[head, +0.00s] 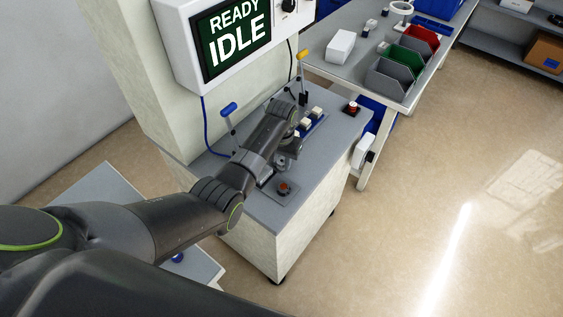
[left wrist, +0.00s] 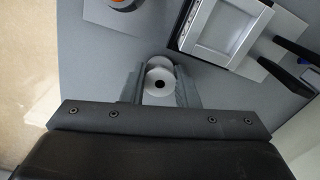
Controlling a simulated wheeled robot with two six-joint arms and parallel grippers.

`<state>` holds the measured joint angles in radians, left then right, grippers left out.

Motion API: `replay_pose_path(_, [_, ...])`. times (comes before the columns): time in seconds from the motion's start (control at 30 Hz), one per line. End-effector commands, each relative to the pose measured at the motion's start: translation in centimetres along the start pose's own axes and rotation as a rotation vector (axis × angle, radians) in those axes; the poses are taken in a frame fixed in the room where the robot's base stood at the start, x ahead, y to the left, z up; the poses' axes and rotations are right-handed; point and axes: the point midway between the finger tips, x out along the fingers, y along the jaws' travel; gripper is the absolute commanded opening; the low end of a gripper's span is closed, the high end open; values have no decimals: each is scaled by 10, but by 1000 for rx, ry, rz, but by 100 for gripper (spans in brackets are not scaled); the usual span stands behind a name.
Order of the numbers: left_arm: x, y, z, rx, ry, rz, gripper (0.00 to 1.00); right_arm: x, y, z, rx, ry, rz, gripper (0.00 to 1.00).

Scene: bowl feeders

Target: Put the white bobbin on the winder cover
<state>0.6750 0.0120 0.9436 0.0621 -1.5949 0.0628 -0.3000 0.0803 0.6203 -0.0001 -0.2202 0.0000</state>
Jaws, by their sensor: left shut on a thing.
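In the head view my arm hides most of that spot. My right gripper is not in view.
A red button (head: 284,187) is on the bench near my gripper. A blue rack (head: 313,127) with pale blocks stands behind. Blue-handled (head: 229,108) and yellow-handled levers (head: 303,55) rise beside it. A display (head: 238,40) reads READY IDLE. A side table (head: 342,72) holds bins.

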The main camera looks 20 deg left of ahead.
Motion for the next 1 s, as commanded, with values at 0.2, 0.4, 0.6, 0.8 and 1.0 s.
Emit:
replay_pose_path(0.2, [-34,0,-1,0,5,0,2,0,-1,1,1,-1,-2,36])
replay_pose_path(0.4, [-72,0,-1,0,4,0,2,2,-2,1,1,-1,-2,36])
replay_pose_path(0.6, [-92,0,0,0,1,0,2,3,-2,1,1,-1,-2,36])
replay_pose_path(0.8, [-95,0,0,0,0,0,2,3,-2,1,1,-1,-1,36])
replay_pose_path(1.0, [-95,0,0,0,0,0,2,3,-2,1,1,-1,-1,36])
